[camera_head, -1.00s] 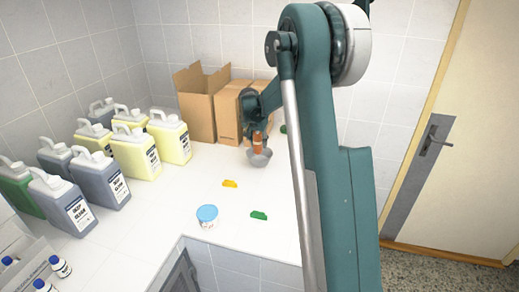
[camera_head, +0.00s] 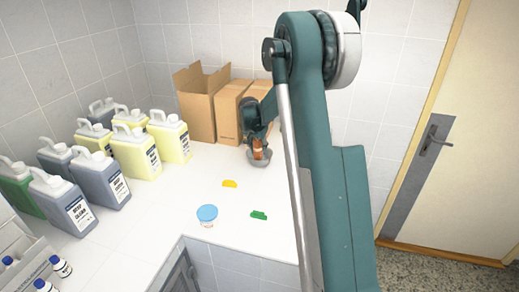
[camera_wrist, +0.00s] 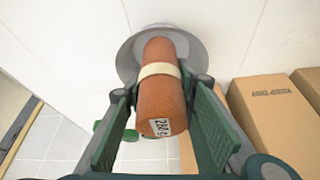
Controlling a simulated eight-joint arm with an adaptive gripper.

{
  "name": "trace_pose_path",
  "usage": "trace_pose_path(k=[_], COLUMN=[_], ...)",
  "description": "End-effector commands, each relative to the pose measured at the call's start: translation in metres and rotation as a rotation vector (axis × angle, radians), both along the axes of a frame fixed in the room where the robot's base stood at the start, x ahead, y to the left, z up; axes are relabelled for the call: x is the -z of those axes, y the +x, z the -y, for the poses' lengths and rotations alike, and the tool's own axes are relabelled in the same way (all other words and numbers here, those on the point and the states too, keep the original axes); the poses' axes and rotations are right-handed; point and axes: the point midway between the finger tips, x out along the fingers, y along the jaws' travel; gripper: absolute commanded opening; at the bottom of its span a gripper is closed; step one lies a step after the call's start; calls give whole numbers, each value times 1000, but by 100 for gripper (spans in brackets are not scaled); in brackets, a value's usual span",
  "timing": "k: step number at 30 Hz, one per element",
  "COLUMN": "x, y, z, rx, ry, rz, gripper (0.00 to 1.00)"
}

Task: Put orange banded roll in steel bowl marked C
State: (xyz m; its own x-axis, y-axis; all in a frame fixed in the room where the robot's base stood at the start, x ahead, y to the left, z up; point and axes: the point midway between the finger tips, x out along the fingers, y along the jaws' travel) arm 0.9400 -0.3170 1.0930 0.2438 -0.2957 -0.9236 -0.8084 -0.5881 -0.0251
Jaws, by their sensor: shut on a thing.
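The orange roll (camera_head: 258,151) has a pale band around it, clear in the wrist view (camera_wrist: 161,98), and a printed label on its near end. My gripper (camera_head: 257,142) is shut on the roll, with a finger on each side of it in the wrist view (camera_wrist: 160,112). The grey steel bowl (camera_head: 258,164) is under the roll; its rim shows around the far end in the wrist view (camera_wrist: 127,62). The roll's lower end is at the bowl, but whether it touches the inside I cannot tell. No letter C is visible.
Cardboard boxes (camera_head: 202,100) stand behind the bowl. Several large jugs (camera_head: 168,138) line the left. A blue-lidded tub (camera_head: 207,214), a yellow piece (camera_head: 230,184) and a green piece (camera_head: 259,215) lie in front. The counter between them is clear.

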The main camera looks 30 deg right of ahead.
Motion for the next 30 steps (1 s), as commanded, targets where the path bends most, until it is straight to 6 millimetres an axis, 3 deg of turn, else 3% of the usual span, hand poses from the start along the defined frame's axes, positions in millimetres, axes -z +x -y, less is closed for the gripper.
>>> trace_pose_path(k=[20,21,23,30], x=[11,12,12,11], y=[0,0,0,0], z=[0,0,0,0], rx=[0,0,0,0], ry=[0,0,0,0], rz=[0,0,0,0], gripper=[10,32,40,42])
